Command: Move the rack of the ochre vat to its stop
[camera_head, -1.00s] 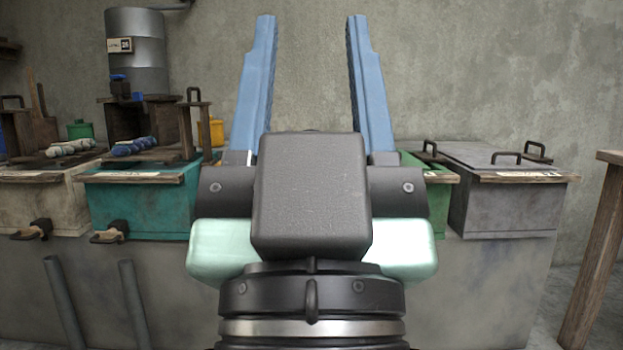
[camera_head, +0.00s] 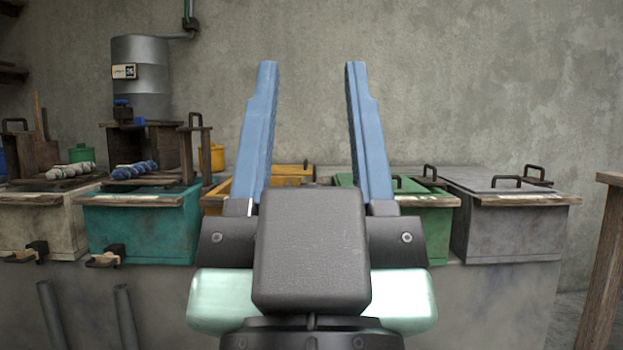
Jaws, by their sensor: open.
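The ochre vat (camera_head: 287,180) stands in the row behind my gripper, between the teal and green vats. Its yellow-orange top shows between the fingers, with a dark handle at its right end. Most of its front is hidden by my gripper, and I cannot make out its rack clearly. My gripper (camera_head: 312,66) is open and empty, its two blue fingers pointing up in the picture, apart from the vats as far as I can see.
The teal vat (camera_head: 140,222) and cream vat (camera_head: 35,225) at left carry wooden racks with rolled yarn. The green vat (camera_head: 428,228) and grey vat (camera_head: 510,232) stand at right, with handles on top. A metal tank (camera_head: 140,80) is behind. A wooden post (camera_head: 603,260) stands far right.

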